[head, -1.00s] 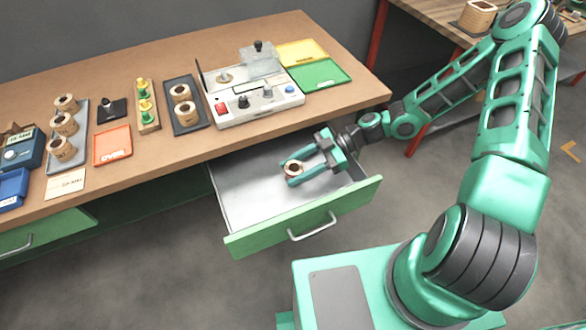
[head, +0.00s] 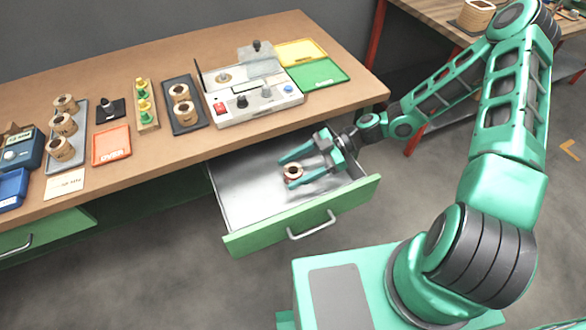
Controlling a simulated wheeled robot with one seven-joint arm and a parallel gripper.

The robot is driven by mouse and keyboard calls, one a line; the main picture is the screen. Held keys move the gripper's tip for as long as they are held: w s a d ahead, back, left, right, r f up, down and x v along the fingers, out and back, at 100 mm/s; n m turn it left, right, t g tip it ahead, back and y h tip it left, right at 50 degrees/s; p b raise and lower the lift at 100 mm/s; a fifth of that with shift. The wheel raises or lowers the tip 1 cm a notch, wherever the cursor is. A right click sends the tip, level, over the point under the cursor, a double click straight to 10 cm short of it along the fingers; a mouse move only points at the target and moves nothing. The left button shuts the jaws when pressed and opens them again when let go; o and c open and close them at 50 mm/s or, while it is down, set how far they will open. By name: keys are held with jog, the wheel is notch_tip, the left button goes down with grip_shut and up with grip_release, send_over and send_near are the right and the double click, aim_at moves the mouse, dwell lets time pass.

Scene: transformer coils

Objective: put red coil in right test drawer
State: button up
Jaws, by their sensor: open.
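The red coil (head: 292,173), a small ring-shaped coil with a dark hole and a reddish lower part, is in the open right drawer (head: 240,209). It appears to stand upright on the drawer's grey floor. My gripper (head: 286,173) reaches into the drawer from the right with its fingers spread. The coil sits between or just below the fingertips, and I cannot tell whether one finger touches it. The underside of the coil is hard to make out.
The workbench (head: 150,165) stands above the drawer. It carries a white test device (head: 255,100), a dark tray with two coils (head: 186,125), a grey tray with several coils (head: 78,153), an orange tray (head: 111,146) and a green tray (head: 319,73). Another green drawer (head: 45,238) is at the left.

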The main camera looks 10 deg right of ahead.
jog(key=shift+s+f, duration=0.25)
jog(key=shift+s, duration=0.05)
jog(key=shift+r, duration=0.3)
jog(key=v, duration=1.2)
jog(key=shift+w+a+r, duration=0.1)
jog(key=shift+w+r, duration=0.15)
jog(key=shift+r, duration=0.15)
jog(key=shift+s, duration=0.1)
